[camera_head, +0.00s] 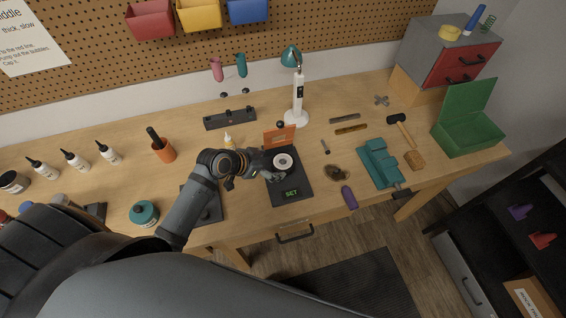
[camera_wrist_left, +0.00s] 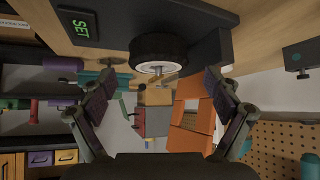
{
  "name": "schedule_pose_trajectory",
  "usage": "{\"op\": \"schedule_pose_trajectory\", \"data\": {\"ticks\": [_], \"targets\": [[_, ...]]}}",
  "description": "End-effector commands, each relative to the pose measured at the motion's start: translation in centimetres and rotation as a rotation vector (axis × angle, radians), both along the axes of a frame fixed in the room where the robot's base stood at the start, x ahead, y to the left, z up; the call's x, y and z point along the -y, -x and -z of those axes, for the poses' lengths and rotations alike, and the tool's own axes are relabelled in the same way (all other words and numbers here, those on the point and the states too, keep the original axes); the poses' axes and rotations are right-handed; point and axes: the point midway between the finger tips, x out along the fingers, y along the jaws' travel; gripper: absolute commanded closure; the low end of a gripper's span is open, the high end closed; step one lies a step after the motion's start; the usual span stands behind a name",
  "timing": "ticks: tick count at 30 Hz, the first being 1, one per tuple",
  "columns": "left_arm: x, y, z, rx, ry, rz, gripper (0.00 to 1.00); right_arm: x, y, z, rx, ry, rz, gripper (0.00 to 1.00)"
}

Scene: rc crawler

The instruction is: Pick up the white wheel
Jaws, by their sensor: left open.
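The white wheel (camera_head: 283,161), with a white rim and a dark tyre in the wrist view (camera_wrist_left: 158,52), sits on a black device (camera_head: 290,182) with a green "SET" display. My left gripper (camera_head: 262,164) is open and just left of the wheel in the head view. In the left wrist view my two fingers (camera_wrist_left: 160,98) are spread wide, with the wheel ahead between them and apart from both. Nothing is held. My right gripper is not in view.
An orange panel (camera_head: 279,136) stands behind the device. A white lamp (camera_head: 297,100) is farther back. A teal vise (camera_head: 380,162) and a green box (camera_head: 468,130) are to the right. An orange cup (camera_head: 164,152) and several bottles are to the left.

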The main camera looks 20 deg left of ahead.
Motion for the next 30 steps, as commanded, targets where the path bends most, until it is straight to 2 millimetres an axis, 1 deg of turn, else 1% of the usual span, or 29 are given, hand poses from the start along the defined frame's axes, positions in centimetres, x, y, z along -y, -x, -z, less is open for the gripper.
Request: {"op": "schedule_pose_trajectory", "data": {"ticks": [2, 6, 9, 11, 17, 18, 27, 28, 30], "targets": [[0.4, -0.5, 0.2, -0.002, 0.005, -0.004, 0.10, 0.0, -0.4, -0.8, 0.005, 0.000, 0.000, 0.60], [1.5, -1.9, 1.7, -0.004, 0.006, -0.003, 0.10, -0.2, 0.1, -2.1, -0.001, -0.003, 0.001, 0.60], [1.9, -2.6, 2.9, -0.002, 0.004, -0.003, 0.10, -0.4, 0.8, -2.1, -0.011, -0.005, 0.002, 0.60], [2.1, -2.9, 3.3, -0.002, 0.002, -0.001, 0.10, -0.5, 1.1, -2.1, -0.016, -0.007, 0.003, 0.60], [2.1, -3.0, 3.5, 0.000, 0.000, -0.001, 0.10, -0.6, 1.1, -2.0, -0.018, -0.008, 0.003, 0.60], [2.1, -3.0, 3.5, 0.000, 0.000, -0.001, 0.12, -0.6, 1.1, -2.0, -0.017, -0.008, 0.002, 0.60], [2.1, -2.9, 3.5, -0.001, 0.001, -0.001, 0.52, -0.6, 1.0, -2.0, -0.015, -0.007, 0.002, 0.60], [2.1, -2.9, 3.5, -0.001, 0.001, -0.001, 0.54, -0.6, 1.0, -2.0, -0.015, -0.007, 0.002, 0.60], [2.1, -2.9, 3.5, -0.001, 0.001, -0.001, 0.54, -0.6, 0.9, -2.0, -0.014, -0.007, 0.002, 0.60]]}}
